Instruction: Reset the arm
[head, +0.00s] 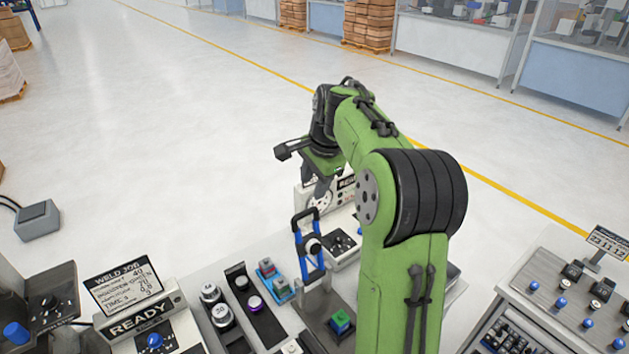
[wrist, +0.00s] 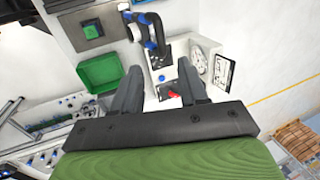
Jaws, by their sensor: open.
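My arm (head: 385,250) is green with black joints. It rises from the lower right and bends over the far side of the workbench. My gripper (head: 322,188) hangs downward near a white control box and a blue-and-black handle frame (head: 309,248). In the wrist view my gripper (wrist: 160,85) has its two grey fingers apart with nothing between them. I cannot tell whether the fingers touch the box.
A green block (head: 341,320) sits on a grey plate. Dark strips with knobs (head: 254,302), a READY panel (head: 145,325) and a WELD JOB sign (head: 125,285) stand leftward. A green tray (wrist: 97,73) lies near the fingers. Another console (head: 565,300) stands right. Open floor lies beyond.

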